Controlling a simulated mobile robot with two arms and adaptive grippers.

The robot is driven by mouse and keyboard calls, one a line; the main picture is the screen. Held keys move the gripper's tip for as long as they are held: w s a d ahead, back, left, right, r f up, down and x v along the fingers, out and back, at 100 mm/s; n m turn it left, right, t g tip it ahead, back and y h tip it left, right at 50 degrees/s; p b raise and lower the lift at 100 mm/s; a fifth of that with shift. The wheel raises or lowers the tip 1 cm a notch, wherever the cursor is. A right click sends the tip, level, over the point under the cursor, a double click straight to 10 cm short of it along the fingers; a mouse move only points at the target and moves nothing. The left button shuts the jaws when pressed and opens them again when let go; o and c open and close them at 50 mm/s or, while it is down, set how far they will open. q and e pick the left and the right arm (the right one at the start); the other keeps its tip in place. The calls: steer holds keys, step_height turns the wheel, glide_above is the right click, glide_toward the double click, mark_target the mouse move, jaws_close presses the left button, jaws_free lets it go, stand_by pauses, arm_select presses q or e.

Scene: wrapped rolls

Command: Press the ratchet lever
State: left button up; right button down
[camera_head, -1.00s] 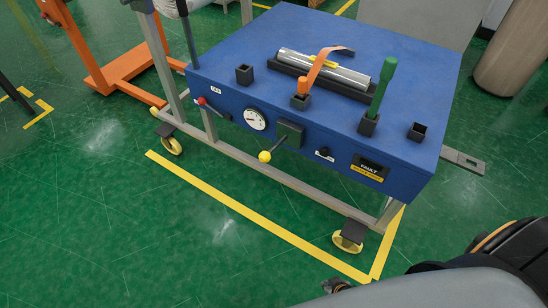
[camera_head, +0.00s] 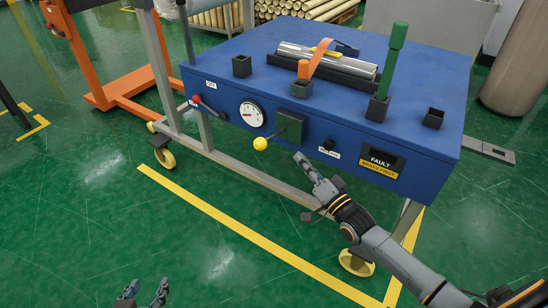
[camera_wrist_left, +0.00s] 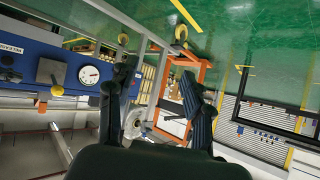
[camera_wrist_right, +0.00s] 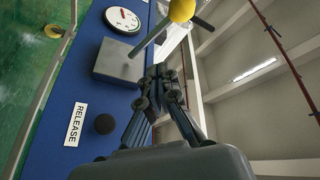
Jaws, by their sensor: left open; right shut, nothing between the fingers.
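A lever with a yellow ball knob (camera_head: 260,143) sticks out from a dark box (camera_head: 292,122) on the front of the blue bench; I take it for the ratchet lever. The knob also shows in the left wrist view (camera_wrist_left: 57,90) and at the top of the right wrist view (camera_wrist_right: 181,10). My right gripper (camera_head: 303,164) is shut and empty, just right of the knob and apart from it, in front of the panel. In the right wrist view its closed fingertips (camera_wrist_right: 161,74) point toward the lever. My left gripper (camera_head: 145,290) is open and empty, low at the bottom left.
The blue bench (camera_head: 225,85) carries a strapped silver roll (camera_head: 335,62) and a green handle (camera_head: 391,65). Its front has a red-knobbed lever (camera_head: 196,99), a gauge (camera_head: 251,114), a black button (camera_wrist_right: 105,123) and a FAULT display (camera_head: 381,161).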

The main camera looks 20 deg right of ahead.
mark_target(272, 136)
arm_select(q)
steer(key=r, duration=0.1)
steer(key=s+r, duration=0.1)
steer(key=r, duration=0.1)
steer(key=shift+t+b, duration=0.3)
steer(key=shift+b, duration=0.1)
arm_select(e)
steer(key=r, duration=0.1)
steer(key=r+y, duration=0.1)
steer(key=r, duration=0.1)
steer(key=shift+s+a+r+t, duration=0.2)
steer(key=shift+s+a+t, duration=0.1)
steer(key=shift+a+t, duration=0.1)
arm_select(q)
steer(key=w+d+r+t+h+b, duration=0.1)
steer(key=w+r+t, duration=0.1)
steer(key=r+t, duration=0.2)
steer(key=w+d+r+t+h+b, duration=0.1)
steer(key=r+t, duration=0.3)
steer(key=r, duration=0.4)
steer(key=shift+w+d+r+h+b, duration=0.3)
steer(key=shift+w+d+b, duration=0.1)
steer(key=shift+b, duration=0.15)
arm_select(e)
steer(key=w+a, duration=0.5)
steer(key=w, duration=0.2)
steer(key=shift+w+a, duration=0.25)
steer(key=shift+w, duration=0.15)
steer(key=shift+r, duration=0.1)
